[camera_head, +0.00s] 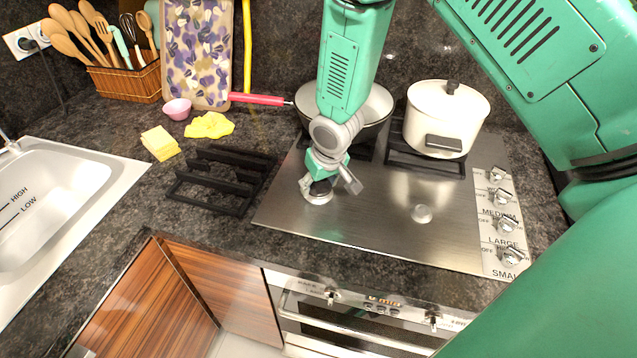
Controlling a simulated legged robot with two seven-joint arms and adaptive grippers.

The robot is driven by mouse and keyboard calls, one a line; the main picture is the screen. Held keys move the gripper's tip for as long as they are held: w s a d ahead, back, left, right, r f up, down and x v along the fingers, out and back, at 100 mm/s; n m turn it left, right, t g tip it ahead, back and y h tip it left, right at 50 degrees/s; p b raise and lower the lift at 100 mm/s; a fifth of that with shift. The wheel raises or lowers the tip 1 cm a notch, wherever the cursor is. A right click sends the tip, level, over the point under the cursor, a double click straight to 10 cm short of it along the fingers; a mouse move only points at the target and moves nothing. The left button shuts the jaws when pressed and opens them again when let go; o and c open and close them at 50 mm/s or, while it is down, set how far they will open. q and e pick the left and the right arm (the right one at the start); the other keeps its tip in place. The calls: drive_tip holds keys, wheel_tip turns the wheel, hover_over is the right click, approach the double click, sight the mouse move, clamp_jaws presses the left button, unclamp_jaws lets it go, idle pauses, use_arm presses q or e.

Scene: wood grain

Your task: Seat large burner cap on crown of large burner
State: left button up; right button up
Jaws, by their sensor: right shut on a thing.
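My right gripper (325,184) reaches down from the top of the view over the front left of the steel cooktop. It is shut on the large burner cap, which is mostly hidden by the fingers. A round grey metal piece (317,197) shows just below the fingers, at the large burner's place. I cannot tell cap from crown there, nor whether the cap touches the crown or sits level. My left gripper is not in view.
A smaller round burner (421,213) is uncovered at the front right of the cooktop (375,235). A pan (372,108) and a white pot (446,112) stand behind. A black grate (222,180) lies on the counter at left. Knobs (505,225) line the right edge.

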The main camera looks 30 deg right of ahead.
idle(0.8)
drive_tip(key=o, duration=1.3)
drive_tip(key=shift+c, duration=0.2)
drive_tip(key=v, duration=1.2)
drive_tip(key=shift+f, duration=0.15)
